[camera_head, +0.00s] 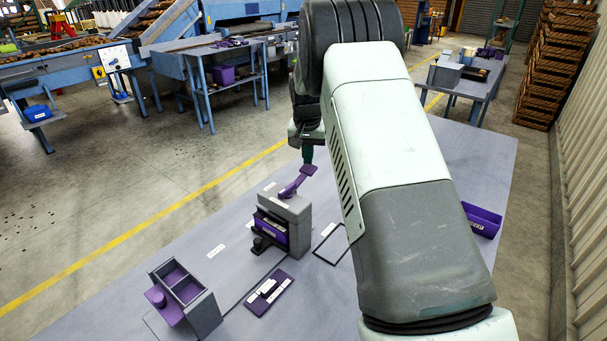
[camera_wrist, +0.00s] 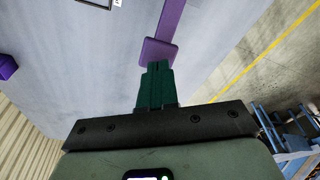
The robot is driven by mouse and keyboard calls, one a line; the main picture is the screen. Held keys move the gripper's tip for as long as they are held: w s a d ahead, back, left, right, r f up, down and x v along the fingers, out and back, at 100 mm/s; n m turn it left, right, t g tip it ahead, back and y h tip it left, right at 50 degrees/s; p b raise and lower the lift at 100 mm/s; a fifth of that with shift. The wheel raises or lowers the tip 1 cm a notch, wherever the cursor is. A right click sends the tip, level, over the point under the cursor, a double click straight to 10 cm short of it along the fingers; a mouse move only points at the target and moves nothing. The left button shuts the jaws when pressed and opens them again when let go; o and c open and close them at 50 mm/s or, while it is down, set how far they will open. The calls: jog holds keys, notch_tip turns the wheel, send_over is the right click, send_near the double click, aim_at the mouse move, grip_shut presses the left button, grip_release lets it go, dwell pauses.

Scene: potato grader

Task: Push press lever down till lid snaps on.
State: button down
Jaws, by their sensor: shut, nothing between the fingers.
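The grey press (camera_head: 292,213) stands on the table. Its purple lever (camera_head: 292,187) slants up from the top toward my gripper, with a wider pad at its raised end. My gripper (camera_head: 307,158) is shut and empty, with its green fingers pointing down just over that pad. In the wrist view, the fingertips (camera_wrist: 157,68) overlap the edge of the lever's purple pad (camera_wrist: 160,50). I cannot tell whether they touch it. A purple part (camera_head: 270,229) sits in the front of the press. The lid's fit cannot be made out.
A grey caddy (camera_head: 203,313) with purple compartments stands at the table's front left. A flat purple plate (camera_head: 268,292) with white labels lies before the press. A black outlined frame (camera_head: 331,244) lies right of the press. A purple bin (camera_head: 482,219) stands at the right edge.

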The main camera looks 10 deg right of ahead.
aim_at(309, 167)
jog(key=shift+f, duration=0.75)
jog(key=shift+w+d+f, duration=0.2)
jog(key=shift+f, duration=0.5)
jog(key=shift+x, duration=1.1)
jog(key=shift+s, duration=0.15)
dwell(0.7)
jog(key=shift+w+d+r+v, duration=0.1)
jog(key=shift+w+v, duration=0.25)
jog(key=shift+v, duration=1.3)
jog(key=shift+w+d+r+v, duration=0.1)
jog(key=shift+w+v, duration=0.25)
jog(key=shift+v, duration=1.25)
jog(key=shift+w+d+r+v, duration=0.1)
jog(key=shift+w+v, duration=0.2)
jog(key=shift+v, duration=1.35)
